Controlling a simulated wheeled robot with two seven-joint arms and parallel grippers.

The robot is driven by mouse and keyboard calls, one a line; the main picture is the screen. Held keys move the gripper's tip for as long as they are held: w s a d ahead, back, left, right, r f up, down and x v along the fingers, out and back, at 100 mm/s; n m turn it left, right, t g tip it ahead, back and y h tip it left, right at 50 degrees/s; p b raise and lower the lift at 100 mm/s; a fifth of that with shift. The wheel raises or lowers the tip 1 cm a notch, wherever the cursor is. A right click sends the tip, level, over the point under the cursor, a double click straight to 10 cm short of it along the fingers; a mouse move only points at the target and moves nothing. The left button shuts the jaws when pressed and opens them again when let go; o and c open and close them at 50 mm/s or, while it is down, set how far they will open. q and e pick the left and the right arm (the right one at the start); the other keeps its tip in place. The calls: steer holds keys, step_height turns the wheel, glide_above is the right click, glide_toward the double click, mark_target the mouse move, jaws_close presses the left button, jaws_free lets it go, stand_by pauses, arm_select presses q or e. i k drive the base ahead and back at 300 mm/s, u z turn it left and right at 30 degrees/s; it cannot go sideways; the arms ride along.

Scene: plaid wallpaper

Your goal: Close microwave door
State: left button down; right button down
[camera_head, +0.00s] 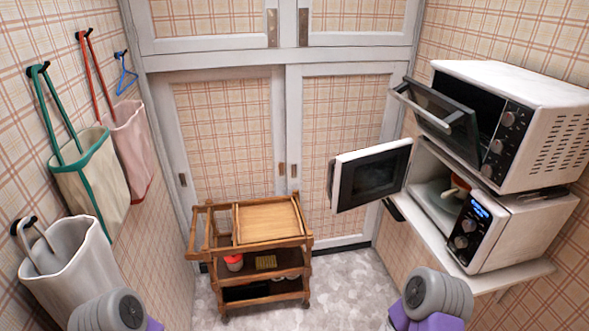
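The white microwave (522,232) sits on a wall shelf at the right, with a lit blue display and knobs on its front. Its door (371,174) stands wide open, swung out to the left, with a dark window in a white frame. Inside the cavity there is a small brown and white item, partly hidden. My left and right grippers are out of view. Only grey, rounded parts of my arms with purple pieces show at the bottom left and bottom right, both apart from the microwave door.
A white toaster oven (554,98) stands above the microwave, its glass door (440,110) tilted partly open. A wooden cart (304,243) stands by the back cupboards. Bags hang on the left wall (30,150). Grey floor (355,290) is clear between cart and shelf (532,271).

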mark_target(377, 180)
steer(key=u, duration=0.05)
steer(key=i, duration=1)
